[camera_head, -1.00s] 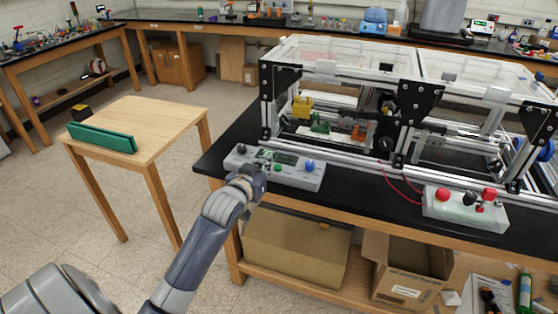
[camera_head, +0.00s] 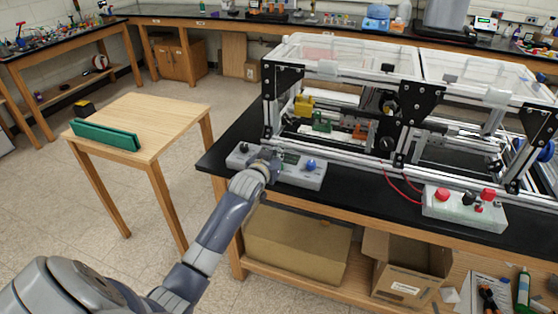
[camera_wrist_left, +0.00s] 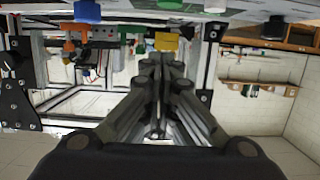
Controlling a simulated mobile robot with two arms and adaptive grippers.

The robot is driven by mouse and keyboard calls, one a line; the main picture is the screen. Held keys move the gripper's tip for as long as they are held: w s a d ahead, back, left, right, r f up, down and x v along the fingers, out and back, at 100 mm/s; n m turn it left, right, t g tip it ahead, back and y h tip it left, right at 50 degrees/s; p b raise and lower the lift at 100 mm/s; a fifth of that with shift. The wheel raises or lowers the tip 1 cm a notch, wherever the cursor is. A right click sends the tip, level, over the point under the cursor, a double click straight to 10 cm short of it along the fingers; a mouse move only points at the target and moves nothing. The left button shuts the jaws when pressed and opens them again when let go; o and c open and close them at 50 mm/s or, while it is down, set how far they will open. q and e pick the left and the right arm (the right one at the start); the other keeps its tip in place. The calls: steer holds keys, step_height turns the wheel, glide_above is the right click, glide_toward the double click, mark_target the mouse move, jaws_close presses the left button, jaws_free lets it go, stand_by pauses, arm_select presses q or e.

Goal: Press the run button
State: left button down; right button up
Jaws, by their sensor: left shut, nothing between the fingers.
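The light grey control box (camera_head: 305,178) sits on the black bench's front edge, with a black knob (camera_head: 243,147), a small display (camera_head: 291,158) and a blue button (camera_head: 311,164). My left gripper (camera_head: 270,157) is over the box between the black knob and the display. It is shut and empty. In the left wrist view, which is upside down, its fingers (camera_wrist_left: 162,60) are together. The blue button (camera_wrist_left: 87,11), a green button (camera_wrist_left: 128,3) and the black knob (camera_wrist_left: 273,28) show along the top there. The green button is hidden in the head view; contact cannot be told.
An aluminium extrusion frame (camera_head: 330,143) with clear covers stands behind the box. A second box (camera_head: 450,209) with red buttons sits to the right. A small wooden table (camera_head: 160,115) holding a green part (camera_head: 105,135) is left. Cardboard boxes (camera_head: 298,245) lie below.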

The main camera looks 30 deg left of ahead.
arm_select(q)
steer(key=f, duration=0.3)
steer(key=shift+w+a+p, duration=0.1)
steer(key=shift+w+p, duration=0.3)
steer(key=shift+f, duration=0.55)
steer(key=shift+f, duration=0.15)
